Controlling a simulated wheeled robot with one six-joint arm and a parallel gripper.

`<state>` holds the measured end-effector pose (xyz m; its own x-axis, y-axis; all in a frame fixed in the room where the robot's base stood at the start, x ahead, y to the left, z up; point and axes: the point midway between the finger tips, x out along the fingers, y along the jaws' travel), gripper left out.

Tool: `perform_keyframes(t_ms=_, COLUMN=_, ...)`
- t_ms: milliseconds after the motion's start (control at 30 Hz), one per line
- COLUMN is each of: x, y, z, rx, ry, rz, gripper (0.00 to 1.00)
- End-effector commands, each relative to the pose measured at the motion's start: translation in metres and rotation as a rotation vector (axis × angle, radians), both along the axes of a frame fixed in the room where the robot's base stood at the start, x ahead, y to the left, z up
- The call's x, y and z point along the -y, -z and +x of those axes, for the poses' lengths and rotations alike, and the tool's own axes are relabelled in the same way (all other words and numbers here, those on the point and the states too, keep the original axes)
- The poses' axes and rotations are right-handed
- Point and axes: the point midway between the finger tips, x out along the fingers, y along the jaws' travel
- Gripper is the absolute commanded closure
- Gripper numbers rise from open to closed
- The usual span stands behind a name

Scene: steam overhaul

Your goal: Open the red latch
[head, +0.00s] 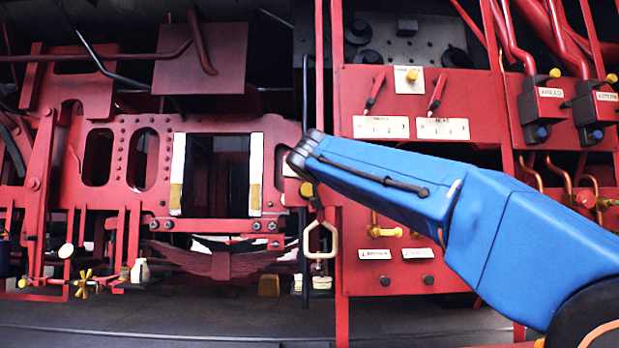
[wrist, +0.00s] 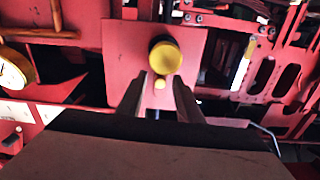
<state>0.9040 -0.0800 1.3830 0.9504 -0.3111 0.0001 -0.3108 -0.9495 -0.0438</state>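My gripper (wrist: 160,90) is open in the wrist view, its two dark fingers apart with nothing held. Ahead of it is a red plate (wrist: 120,45) with a large round yellow knob (wrist: 165,57). A smaller yellow tip (wrist: 160,84) shows between the fingertips; I cannot tell whether they touch it. In the head view my blue arm reaches left, and its dark end (head: 300,160) is beside the red frame. A yellow knob (head: 306,189) shows just below it. I cannot tell which part is the red latch; my arm hides some of that area.
Two red levers (head: 375,91) (head: 437,92) stand on the red panel (head: 430,285) above white scale plates. A pale hanging loop (head: 320,240) is below my gripper. A red frame (head: 115,150) with oval holes is left. A gauge (wrist: 14,72) is left in the wrist view.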

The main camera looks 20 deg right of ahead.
Motion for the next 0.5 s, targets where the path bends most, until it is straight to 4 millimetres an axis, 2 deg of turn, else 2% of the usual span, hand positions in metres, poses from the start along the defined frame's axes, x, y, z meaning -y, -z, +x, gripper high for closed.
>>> perform_keyframes(t_ms=133, x=0.0000, y=0.0001, z=-0.0001, rx=0.000, ry=0.000, rz=0.000, gripper=0.70)
perform_keyframes(t_ms=267, x=0.0001, y=0.0001, z=-0.0001, rx=0.000, ry=0.000, rz=0.000, gripper=1.00)
perform_keyframes(t_ms=500, x=0.0009, y=-0.0001, z=-0.0005, rx=-0.009, ry=0.001, rz=-0.027, gripper=1.00)
